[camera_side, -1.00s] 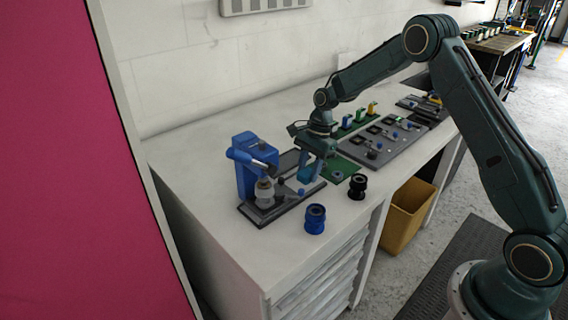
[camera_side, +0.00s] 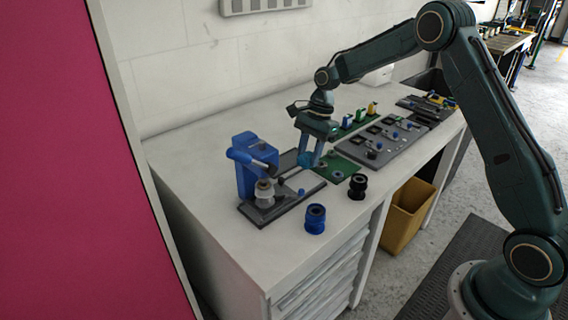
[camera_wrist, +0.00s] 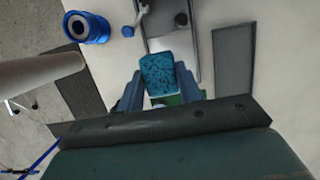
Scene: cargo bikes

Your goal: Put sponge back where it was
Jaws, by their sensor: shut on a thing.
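My gripper (camera_side: 312,161) is shut on a blue sponge (camera_wrist: 163,74), which shows dark mottling in the wrist view between the two fingers. In the side view the gripper is raised a little above the bench, between the blue press-like fixture (camera_side: 246,180) and the green board (camera_side: 338,171). The sponge itself is hard to make out from the side, as the fingers cover most of it.
A blue cylinder (camera_side: 315,219) and a black cylinder (camera_side: 357,187) stand near the front edge of the white bench. A grey board with small parts (camera_side: 378,146) lies to the right. A yellow bin (camera_side: 408,214) stands below. The bench's back left is clear.

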